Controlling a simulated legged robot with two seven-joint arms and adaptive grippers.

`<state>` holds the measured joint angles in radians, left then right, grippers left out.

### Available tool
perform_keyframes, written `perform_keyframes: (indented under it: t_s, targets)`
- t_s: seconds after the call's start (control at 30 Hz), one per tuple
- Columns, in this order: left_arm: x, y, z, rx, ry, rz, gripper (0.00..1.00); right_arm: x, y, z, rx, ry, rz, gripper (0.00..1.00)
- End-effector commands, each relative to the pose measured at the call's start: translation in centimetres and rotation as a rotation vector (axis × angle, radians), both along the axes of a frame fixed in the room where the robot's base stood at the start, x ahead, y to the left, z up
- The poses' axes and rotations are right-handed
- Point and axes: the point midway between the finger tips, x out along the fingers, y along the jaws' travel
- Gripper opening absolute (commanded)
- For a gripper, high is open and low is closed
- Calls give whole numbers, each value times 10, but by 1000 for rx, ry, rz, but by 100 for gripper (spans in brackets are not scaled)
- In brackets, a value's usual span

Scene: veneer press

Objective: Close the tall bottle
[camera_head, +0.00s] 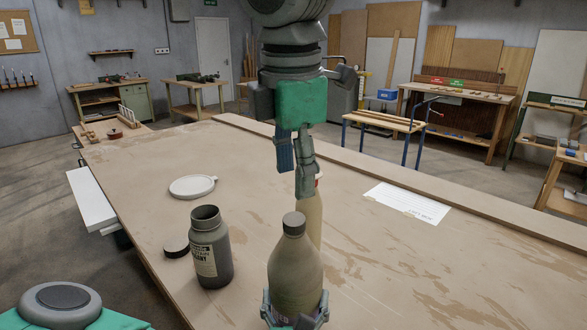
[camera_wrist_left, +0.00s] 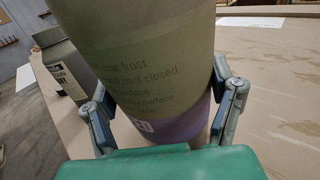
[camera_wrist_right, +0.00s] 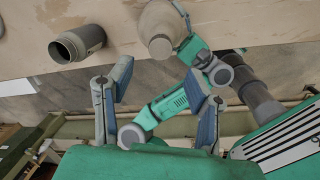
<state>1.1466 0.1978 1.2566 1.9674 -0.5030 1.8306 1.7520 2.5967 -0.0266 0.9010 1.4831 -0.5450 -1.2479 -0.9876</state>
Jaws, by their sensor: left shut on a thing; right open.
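A tall beige-green bottle (camera_head: 296,268) stands upright at the near edge of view, with a dark grey cap-like top (camera_head: 294,223). My left gripper (camera_head: 295,308) is shut around its lower body; the left wrist view shows both fingers on the bottle (camera_wrist_left: 145,60) and its printed label. My right gripper (camera_head: 295,175) is open, fingers pointing down, above and behind this bottle. The right wrist view shows nothing between its fingers (camera_wrist_right: 158,90). A grey bottle (camera_head: 211,255) stands open to the left, with a black cap (camera_head: 177,247) on the table beside it.
Another slender beige bottle (camera_head: 313,215) stands behind the held one, its top partly hidden by a right finger. A white round lid (camera_head: 192,187) and a white sheet (camera_head: 408,204) lie on the bench (camera_head: 130,185). The bench's right side is mostly clear.

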Motion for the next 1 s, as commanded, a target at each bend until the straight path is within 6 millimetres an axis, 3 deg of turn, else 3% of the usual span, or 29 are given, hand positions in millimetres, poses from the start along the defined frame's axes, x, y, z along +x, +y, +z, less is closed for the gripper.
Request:
perform_keyframes:
  t_s: [0.27, 0.7, 1.0]
  targets:
    - [-2, 1, -7, 9, 14, 0, 0, 0, 0, -4, 2, 2, -2, 46]
    - [-1, 1, -7, 10, 14, 0, 0, 8, 0, -64, 3, 3, -3, 46]
    - [-1, 1, -7, 10, 14, 1, 0, 10, -1, -80, 4, 1, -4, 46]
